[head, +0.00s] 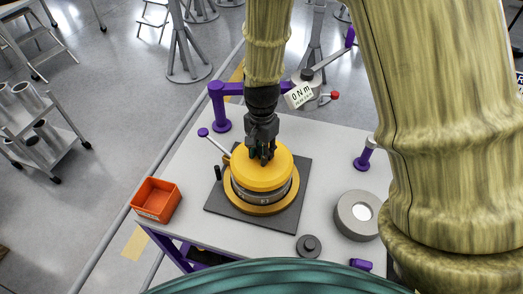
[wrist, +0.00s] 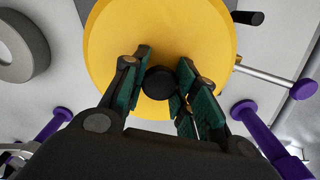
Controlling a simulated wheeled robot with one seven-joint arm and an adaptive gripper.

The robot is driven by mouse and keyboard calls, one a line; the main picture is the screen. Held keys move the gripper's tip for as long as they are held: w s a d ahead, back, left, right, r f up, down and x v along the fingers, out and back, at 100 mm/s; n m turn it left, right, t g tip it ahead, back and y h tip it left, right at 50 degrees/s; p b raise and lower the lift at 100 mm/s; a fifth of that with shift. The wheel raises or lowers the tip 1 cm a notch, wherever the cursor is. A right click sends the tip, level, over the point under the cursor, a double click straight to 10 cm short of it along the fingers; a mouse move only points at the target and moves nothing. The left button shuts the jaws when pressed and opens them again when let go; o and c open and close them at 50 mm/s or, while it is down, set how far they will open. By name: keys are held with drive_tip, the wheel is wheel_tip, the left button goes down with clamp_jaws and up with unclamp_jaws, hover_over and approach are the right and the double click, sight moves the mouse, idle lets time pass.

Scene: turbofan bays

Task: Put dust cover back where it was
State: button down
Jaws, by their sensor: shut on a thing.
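The dust cover appears to be the round yellow cap (head: 264,172) on the table in the head view. It sits on, or very close over, a round metal unit (head: 264,192) with a yellow-orange base ring; I cannot tell if there is a gap. My gripper (head: 261,157) points down at the middle of the cap. In the wrist view the yellow cap (wrist: 160,25) fills the centre, and its black knob (wrist: 159,82) is between my fingers (wrist: 164,78). The gripper is shut on the cover by this knob. The cap hides the unit's top.
The unit stands on a dark square mat (head: 226,205). An orange bin (head: 156,200) is at the table's left edge. A grey ring (head: 350,226) and a dark knobbed disc (head: 309,246) lie at the right and front.

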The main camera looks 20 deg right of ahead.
sight(261, 151)
drive_tip(key=shift+f, duration=0.4)
drive_tip(key=c, duration=1.1)
unclamp_jaws()
drive_tip(key=shift+r, duration=0.1)
drive_tip(key=shift+r+b, duration=1.95)
drive_tip(key=shift+r, duration=4.55)
